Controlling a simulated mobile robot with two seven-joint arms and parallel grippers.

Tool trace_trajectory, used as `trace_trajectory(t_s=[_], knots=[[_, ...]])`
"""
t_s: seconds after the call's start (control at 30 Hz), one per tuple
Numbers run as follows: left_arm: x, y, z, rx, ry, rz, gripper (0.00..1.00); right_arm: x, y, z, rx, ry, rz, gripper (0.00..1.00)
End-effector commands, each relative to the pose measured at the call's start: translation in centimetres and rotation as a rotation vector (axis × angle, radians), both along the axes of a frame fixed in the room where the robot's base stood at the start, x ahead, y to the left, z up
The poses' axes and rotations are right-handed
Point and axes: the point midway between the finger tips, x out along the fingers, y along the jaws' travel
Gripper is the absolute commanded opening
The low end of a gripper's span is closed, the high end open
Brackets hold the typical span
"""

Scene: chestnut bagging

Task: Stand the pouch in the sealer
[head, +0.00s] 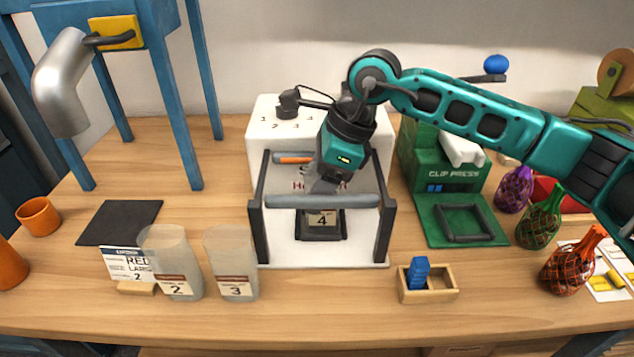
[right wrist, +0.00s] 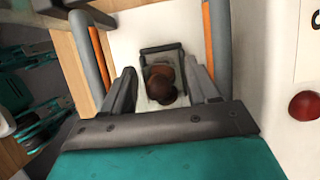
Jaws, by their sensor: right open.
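The sealer (head: 268,140) is a white machine with dark side posts and a grey front bar (head: 323,201). The pouch (head: 322,220) with label 4 is upright in a dark holder (head: 321,237) inside the sealer, its upper part hidden behind the bar and gripper. The right wrist view shows brown chestnuts (right wrist: 161,82) in the pouch, within the holder's frame (right wrist: 162,48). My right gripper (right wrist: 165,88) is above the pouch, its fingers apart on either side with gaps visible. My left gripper is not seen in the head view.
Clear pouches 2 (head: 172,262) and 3 (head: 231,264) stand left of the sealer. A wooden tray (head: 441,284) with blue pieces is front right. A green clip press (head: 440,165) and several netted bags (head: 540,222) stand right. A dark mat (head: 118,222) lies left.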

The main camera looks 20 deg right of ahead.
Motion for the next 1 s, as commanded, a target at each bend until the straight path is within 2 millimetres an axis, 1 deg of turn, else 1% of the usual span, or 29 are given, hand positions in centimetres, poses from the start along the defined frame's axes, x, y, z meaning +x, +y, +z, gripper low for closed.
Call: trace_trajectory(t_s=[0.17,0.4,0.5,0.6,0.73,1.0], knots=[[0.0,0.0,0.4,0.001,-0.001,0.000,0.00,-0.2,-1.0,2.7,0.001,-0.004,-0.002,0.59],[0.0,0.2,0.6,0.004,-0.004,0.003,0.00,-0.8,-2.9,7.6,0.001,-0.005,-0.001,0.59],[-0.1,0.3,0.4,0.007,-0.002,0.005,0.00,-1.0,-3.6,9.2,0.000,-0.004,-0.001,0.59],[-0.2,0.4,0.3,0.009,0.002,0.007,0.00,-1.1,-4.0,10.4,0.001,-0.003,0.000,0.59],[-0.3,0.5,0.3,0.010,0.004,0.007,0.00,-1.3,-4.3,11.1,-0.001,-0.002,0.000,0.59],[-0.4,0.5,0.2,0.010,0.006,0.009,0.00,-1.3,-4.4,11.2,0.000,-0.001,0.001,0.59]])
